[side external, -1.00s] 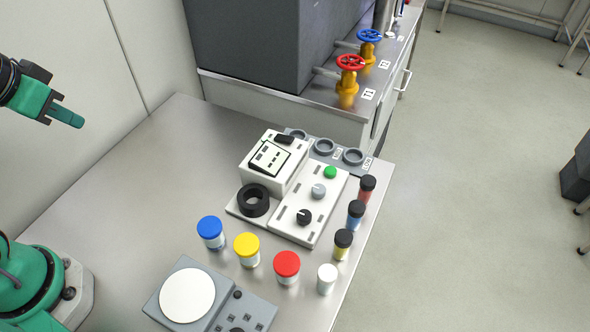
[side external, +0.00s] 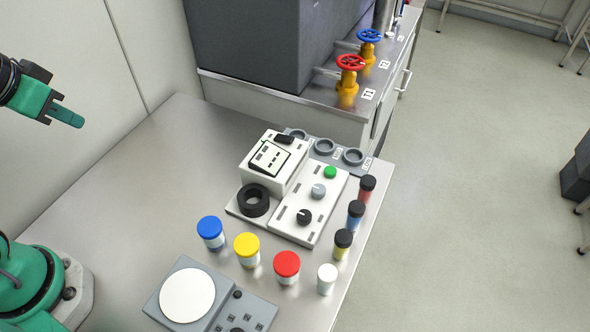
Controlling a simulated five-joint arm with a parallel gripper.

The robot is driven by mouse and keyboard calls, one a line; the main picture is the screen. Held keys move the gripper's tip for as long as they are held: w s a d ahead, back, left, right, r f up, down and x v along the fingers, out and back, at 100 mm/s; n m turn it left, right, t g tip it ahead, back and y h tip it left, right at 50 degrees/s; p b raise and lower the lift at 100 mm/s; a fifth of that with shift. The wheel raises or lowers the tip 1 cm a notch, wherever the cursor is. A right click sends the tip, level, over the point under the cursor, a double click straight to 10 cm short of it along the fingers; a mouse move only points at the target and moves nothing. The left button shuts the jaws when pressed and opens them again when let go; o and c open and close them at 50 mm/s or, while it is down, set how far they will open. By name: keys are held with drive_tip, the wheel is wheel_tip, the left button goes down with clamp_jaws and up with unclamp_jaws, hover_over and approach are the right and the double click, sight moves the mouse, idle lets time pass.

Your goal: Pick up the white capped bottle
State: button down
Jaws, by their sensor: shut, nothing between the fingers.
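The white capped bottle (side external: 327,279) stands upright near the right front edge of the metal table, just right of the red-capped jar. My gripper (side external: 72,117) is at the upper left, raised and well apart from the bottle. It is shut and empty.
Blue-capped (side external: 211,233), yellow-capped (side external: 247,250) and red-capped (side external: 287,267) jars stand left of the bottle. Black-capped vials (side external: 342,244) line the right edge. A control panel (side external: 325,205) is behind, a scale (side external: 188,296) in front. The table's left part (side external: 150,180) is clear.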

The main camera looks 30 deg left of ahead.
drive_tip(key=c, duration=1)
unclamp_jaws()
drive_tip(key=shift+w+d, duration=0.1)
